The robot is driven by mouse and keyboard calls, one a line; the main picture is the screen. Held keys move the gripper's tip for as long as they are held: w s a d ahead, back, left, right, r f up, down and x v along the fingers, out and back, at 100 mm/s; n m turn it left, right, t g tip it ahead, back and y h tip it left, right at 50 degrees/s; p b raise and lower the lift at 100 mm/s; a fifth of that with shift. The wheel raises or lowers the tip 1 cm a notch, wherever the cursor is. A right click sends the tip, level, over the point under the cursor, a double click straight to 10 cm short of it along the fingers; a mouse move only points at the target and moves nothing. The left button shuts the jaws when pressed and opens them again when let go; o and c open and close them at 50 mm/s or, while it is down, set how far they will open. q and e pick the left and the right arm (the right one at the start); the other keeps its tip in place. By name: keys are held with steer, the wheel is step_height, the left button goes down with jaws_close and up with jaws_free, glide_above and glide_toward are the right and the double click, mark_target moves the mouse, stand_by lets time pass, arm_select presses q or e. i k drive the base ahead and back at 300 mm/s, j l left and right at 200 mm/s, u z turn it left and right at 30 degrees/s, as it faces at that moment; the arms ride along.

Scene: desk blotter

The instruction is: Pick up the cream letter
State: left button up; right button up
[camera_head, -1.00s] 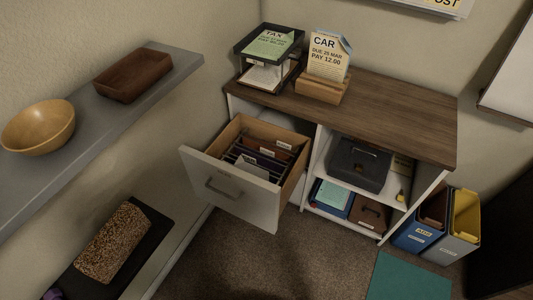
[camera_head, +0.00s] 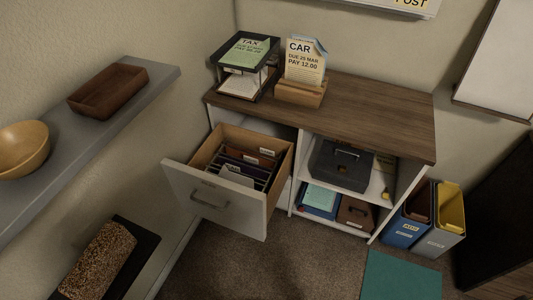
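A cream letter (camera_head: 305,62) reading "CAR, DUE 25 MAR, PAY 12.00" stands upright in a wooden holder (camera_head: 301,92) on the cabinet top. A bluish sheet (camera_head: 320,46) shows behind its upper right corner. A green letter (camera_head: 248,50) reading "TAX" lies in the upper level of a dark two-level tray (camera_head: 228,54), left of the holder. A pale paper (camera_head: 238,86) lies in the lower level, partly hidden. Neither of my grippers is in view.
The wooden cabinet top (camera_head: 385,115) is clear right of the holder. An open drawer (camera_head: 215,198) with files juts out below. A dark box (camera_head: 340,165) sits on the cabinet shelf. A grey wall shelf (camera_head: 100,130) is at left; blue and grey bins (camera_head: 408,225) stand at right.

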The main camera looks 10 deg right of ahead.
mark_target(305, 63)
steer(key=i+l+u, duration=0.1)
steer(key=l+u, duration=0.35)
steer(key=u, duration=0.25)
steer(key=l+u, duration=0.35)
steer(key=i+j, duration=0.05)
